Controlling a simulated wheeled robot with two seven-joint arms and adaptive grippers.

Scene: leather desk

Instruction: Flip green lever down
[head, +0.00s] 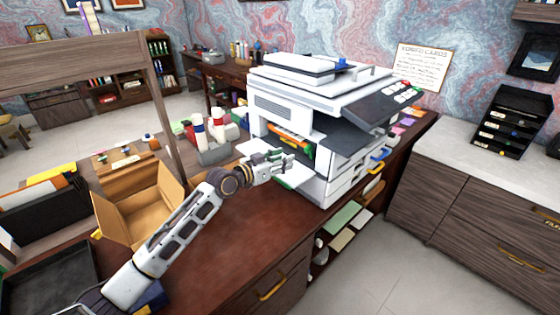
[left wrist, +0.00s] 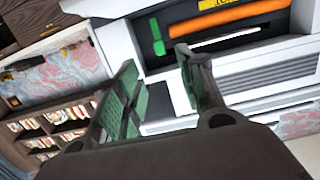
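A white printer (head: 325,95) stands on the leather desk with its side compartment open. An orange cartridge (head: 288,135) sits inside; it also shows in the left wrist view (left wrist: 225,22) with a yellow label. The green lever (left wrist: 157,37) stands roughly upright at the left of the cartridge in the left wrist view. My left gripper (head: 284,159) is just outside the compartment, over the pale fold-down door. Its green-padded fingers (left wrist: 158,66) are spread apart with nothing between them, and the lever appears beyond the gap. My right gripper is not in view.
An open cardboard box (head: 140,205) and a grey caddy with bottles (head: 213,140) stand left of the printer. The desk top (head: 235,240) in front of the printer is clear. A dark paper tray (head: 510,120) stands on the right cabinet.

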